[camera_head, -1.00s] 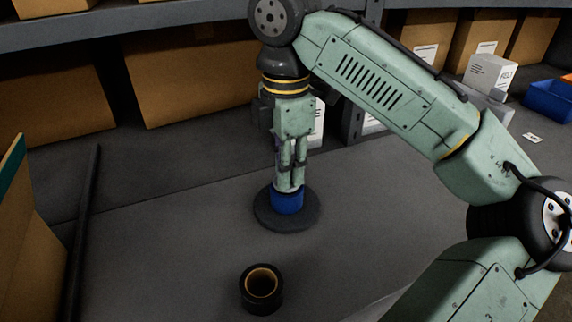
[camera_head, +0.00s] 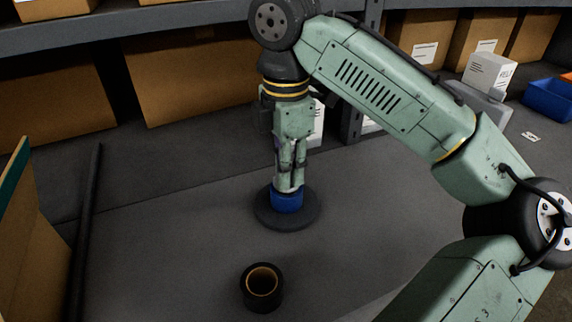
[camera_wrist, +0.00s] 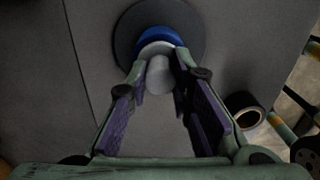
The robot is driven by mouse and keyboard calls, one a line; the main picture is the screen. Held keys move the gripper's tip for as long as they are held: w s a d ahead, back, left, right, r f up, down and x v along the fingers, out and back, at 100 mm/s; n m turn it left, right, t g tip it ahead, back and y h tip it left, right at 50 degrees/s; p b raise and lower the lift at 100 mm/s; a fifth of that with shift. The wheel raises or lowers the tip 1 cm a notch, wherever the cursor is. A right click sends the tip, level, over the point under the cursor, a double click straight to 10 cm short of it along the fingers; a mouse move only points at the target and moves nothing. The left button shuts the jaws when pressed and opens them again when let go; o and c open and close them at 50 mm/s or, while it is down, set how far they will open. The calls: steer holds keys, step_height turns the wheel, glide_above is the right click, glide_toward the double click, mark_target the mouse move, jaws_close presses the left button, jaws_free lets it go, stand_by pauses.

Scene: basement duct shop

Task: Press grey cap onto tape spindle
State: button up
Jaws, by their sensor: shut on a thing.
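The tape spindle's dark round base (camera_head: 272,216) stands on the grey bench, with a blue ring (camera_head: 287,201) around its post. The base (camera_wrist: 122,35) and the blue ring (camera_wrist: 160,35) also show at the top of the wrist view. My gripper (camera_head: 289,186) points straight down over the spindle. In the wrist view my gripper (camera_wrist: 161,80) is shut on the small, round grey cap (camera_wrist: 160,77), which lies in line with the blue ring. A pale edge shows between cap and ring. I cannot tell whether the cap touches the post.
A black tape roll with a tan core (camera_head: 262,284) lies on the bench in front of the spindle. A dark bar (camera_head: 86,225) and a cardboard panel (camera_head: 22,240) are at the left. Boxes (camera_head: 200,85) fill the back shelf.

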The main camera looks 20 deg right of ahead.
steer(key=o, duration=0.9)
steer(key=shift+o, duration=0.6)
steer(key=o, duration=0.4)
steer(key=shift+r+p, duration=1.35)
steer(key=shift+r, duration=2.15)
steer(key=shift+c, duration=0.4)
